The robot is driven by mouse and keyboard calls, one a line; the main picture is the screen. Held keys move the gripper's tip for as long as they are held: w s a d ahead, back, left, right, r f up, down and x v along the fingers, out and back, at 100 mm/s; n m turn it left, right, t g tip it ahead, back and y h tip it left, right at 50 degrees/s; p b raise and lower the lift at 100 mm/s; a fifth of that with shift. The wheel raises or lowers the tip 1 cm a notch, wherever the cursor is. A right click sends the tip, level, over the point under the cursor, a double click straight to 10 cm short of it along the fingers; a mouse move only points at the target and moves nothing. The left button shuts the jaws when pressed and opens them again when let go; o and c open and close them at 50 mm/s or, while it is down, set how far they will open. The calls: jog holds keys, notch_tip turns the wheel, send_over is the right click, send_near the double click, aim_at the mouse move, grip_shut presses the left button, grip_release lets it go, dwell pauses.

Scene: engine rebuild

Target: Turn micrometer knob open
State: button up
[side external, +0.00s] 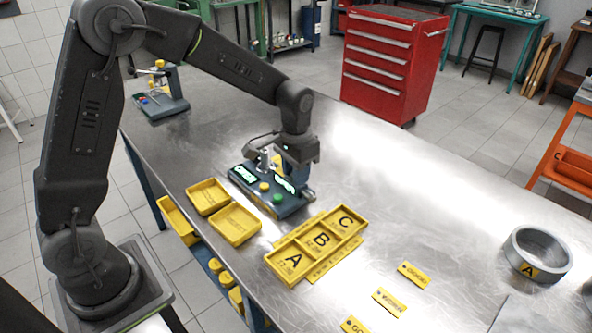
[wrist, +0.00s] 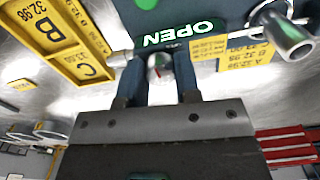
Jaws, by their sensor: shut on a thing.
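The micrometer stand (side external: 262,198) is a dark blue base on the metal table, with two green-lit panels and yellow and green buttons. One lit panel reads OPEN (wrist: 180,33) in the wrist view. My gripper (side external: 298,186) is lowered at the right end of the stand. In the wrist view my gripper (wrist: 157,75) has a finger on each side of a small pale part, which I take to be the micrometer knob (wrist: 158,62); it is largely hidden by the fingers and the stand. A silver cylinder (wrist: 291,38) sticks out at the right.
Yellow trays marked A, B and C (side external: 318,243) lie close in front of the stand. Two empty yellow trays (side external: 234,224) lie to the left. A metal ring marked A (side external: 538,254) and small yellow tags (side external: 390,302) lie at the right.

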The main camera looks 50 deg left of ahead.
jog(key=m, duration=0.6)
jog(key=shift+m, duration=0.3)
dwell(0.5)
jog(key=o, duration=0.9)
notch_tip(320, 180, up, 14)
jog(key=shift+f, duration=0.1)
jog(key=s+n+t, duration=0.2)
jog(key=s, duration=0.5)
jog(key=s+n+t, duration=0.1)
jog(key=s+n, duration=0.2)
jog(key=s, duration=0.5)
jog(key=s+n+t, duration=0.2)
jog(key=s, duration=0.5)
jog(key=shift+s+d+n+t, duration=0.15)
jog(key=shift+d+n+t, duration=0.15)
jog(key=shift+d, duration=0.05)
